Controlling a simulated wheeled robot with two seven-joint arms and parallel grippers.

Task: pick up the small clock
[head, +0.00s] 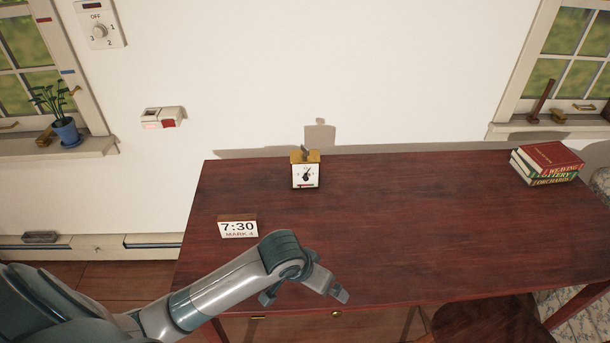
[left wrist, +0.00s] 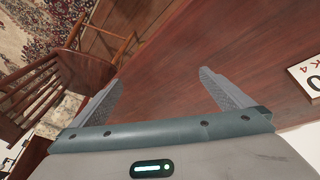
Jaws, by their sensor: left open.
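The small clock (head: 305,177) stands upright near the back edge of the dark red wooden desk (head: 420,215). It has a white square face with a dark hand and a gold-coloured top. A white card reading "7:30 MARK 4" (head: 238,229) stands near the desk's left side; part of it shows in the left wrist view (left wrist: 309,78). My left gripper (head: 304,297) is over the desk's front part, in front of the clock and apart from it. In the left wrist view its fingers (left wrist: 161,78) are spread with nothing between them. My right gripper is not in view.
A stack of books (head: 547,163) lies at the desk's back right. A wooden chair (left wrist: 60,85) is at the desk's front. The desk's middle is clear. A wall dial (head: 99,30), a wall box (head: 163,117) and a potted plant (head: 65,130) are at left.

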